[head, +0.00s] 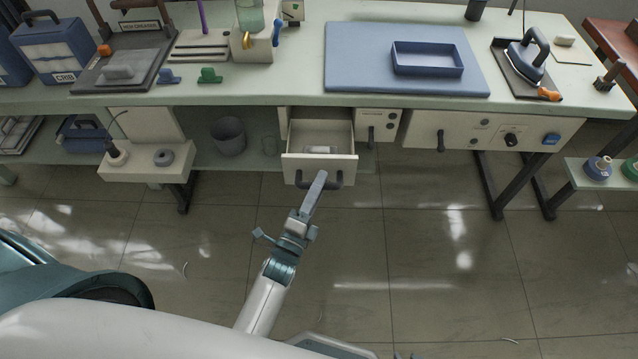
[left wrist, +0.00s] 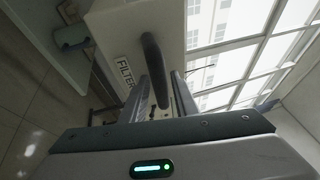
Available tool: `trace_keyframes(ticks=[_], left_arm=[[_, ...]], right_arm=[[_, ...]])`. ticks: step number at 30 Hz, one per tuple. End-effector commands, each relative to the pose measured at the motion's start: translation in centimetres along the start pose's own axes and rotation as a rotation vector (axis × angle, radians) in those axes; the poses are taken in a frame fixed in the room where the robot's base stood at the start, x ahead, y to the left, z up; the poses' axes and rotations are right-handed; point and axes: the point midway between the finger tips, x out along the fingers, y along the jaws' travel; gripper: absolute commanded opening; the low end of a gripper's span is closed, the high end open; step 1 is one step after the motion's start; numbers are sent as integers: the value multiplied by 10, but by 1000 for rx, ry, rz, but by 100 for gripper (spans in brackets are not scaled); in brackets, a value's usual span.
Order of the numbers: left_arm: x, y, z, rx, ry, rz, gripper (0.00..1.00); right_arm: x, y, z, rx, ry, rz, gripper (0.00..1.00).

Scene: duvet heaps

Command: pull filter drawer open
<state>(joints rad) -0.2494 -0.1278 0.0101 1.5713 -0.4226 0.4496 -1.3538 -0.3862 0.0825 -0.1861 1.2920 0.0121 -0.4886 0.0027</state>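The filter drawer (head: 319,165) is pulled out from under the bench, with its inside and a small pale item (head: 320,149) in it visible. Its front carries a dark bar handle (head: 334,180). In the left wrist view the drawer front (left wrist: 137,22) shows a FILTER label (left wrist: 124,76) and the dark handle (left wrist: 153,62). My left gripper (head: 319,178) is at the handle. In the left wrist view its fingers (left wrist: 160,95) stand apart on either side of the handle, with a gap showing.
The bench top (head: 290,85) holds a blue mat (head: 350,60), a blue tray (head: 427,60) and an iron (head: 528,55). A closed drawer (head: 378,122) is to the right. A grey bin (head: 228,136) stands on the lower shelf to the left. The floor in front is clear.

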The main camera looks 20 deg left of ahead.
Motion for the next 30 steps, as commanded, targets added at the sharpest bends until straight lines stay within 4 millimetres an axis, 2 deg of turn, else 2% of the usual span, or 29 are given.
trace_keyframes(ticks=[11, 17, 23, 30], left_arm=[[-1, 0, 0, 0, 0, 0, 36], [-12, 1, 0, 0, 0, 1, 36], [-40, 2, 0, 0, 0, 3, 36], [-87, 3, 0, 0, -1, 3, 36]], right_arm=[[0, 0, 1, 0, -2, 0, 31], [2, 0, 4, 0, -13, 0, 31], [2, 1, 5, 3, -33, 1, 31], [1, 14, 16, 5, -89, 14, 31]])
